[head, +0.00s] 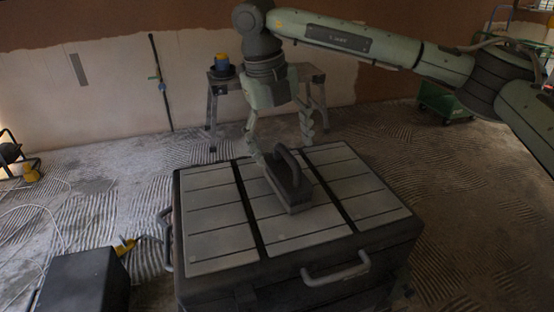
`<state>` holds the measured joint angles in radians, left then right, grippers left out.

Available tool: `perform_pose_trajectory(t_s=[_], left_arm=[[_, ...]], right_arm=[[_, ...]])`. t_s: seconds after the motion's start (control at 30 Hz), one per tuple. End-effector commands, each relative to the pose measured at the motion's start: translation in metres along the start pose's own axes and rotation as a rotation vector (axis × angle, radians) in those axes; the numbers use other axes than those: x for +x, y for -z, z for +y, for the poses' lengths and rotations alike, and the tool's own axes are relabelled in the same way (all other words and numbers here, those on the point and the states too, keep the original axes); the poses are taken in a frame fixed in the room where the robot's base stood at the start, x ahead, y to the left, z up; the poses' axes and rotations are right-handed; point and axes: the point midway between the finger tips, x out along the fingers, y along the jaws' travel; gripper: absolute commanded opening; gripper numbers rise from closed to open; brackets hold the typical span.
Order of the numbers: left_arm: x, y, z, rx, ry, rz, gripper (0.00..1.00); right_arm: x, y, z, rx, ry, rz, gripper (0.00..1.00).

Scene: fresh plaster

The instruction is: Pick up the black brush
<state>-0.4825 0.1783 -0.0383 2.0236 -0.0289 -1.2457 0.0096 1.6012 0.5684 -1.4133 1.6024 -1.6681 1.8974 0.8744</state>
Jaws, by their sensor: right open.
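The black brush (290,194) lies on top of a large dark box (224,222) with pale slatted panels. It has a dark block body and an arched handle on top. My right gripper (281,148) points down at the brush from above and behind it. Its two fingers are spread, one to the left of the handle and one to the right. The left fingertip is close to the handle; I cannot tell whether it touches. The brush rests on the lid. My left gripper is not in view.
The box has grey handles at its front (337,271) and left side. A small trestle (217,88) with a blue and yellow item stands behind. A black case (84,284), cables and yellow plugs lie at left. A green cart (441,101) stands at the back right.

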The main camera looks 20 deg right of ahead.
Motion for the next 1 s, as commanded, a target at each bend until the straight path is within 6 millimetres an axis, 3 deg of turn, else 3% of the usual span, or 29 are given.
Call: perform_pose_trajectory(t_s=[0.3,0.6,0.9,1.0], left_arm=[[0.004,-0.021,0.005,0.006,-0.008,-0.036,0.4],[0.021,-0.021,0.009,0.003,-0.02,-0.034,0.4],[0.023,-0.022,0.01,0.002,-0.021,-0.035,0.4],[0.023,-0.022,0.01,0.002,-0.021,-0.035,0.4]], right_arm=[[0.03,0.001,0.0,-0.002,-0.001,0.002,0.77],[0.072,0.002,0.001,-0.002,-0.001,0.002,0.77],[0.078,0.001,0.001,-0.001,-0.001,0.0,0.77],[0.078,0.001,0.001,-0.001,-0.001,0.0,0.66]])
